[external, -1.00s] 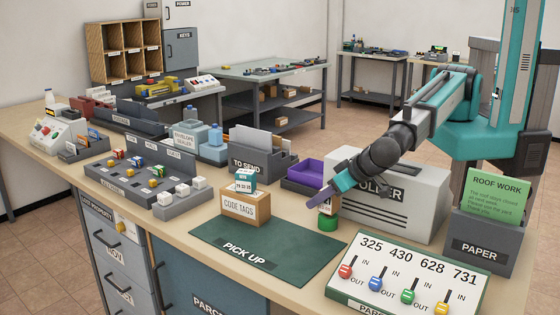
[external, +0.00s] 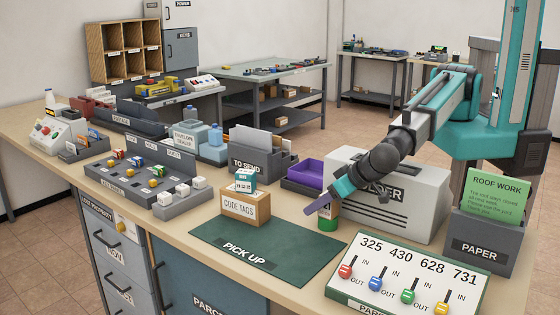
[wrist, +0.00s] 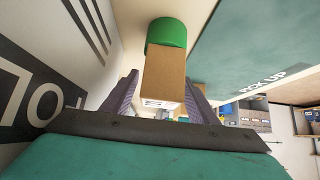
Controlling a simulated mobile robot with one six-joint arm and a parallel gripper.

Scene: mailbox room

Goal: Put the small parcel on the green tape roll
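The small parcel, a brown box with a white label, sits between my fingers in the wrist view (wrist: 165,75). The green tape roll (wrist: 167,32) is right at the parcel's far end there. In the external view the tape roll (external: 327,224) stands upright on the table, between the dark green mat and the grey folder machine. The parcel is over it, partly hidden by my fingers. My gripper (wrist: 162,78) has one dark finger close along each side of the parcel; whether both press on it is unclear. Contact between parcel and roll is also unclear.
The grey folder machine (external: 405,220) stands close behind my gripper. The PICK UP mat (external: 285,243) is bare at its front. A CODE TAGS box (external: 240,209) stands on its back edge. A lever panel (external: 390,262) and paper holder (external: 485,248) lie to the right.

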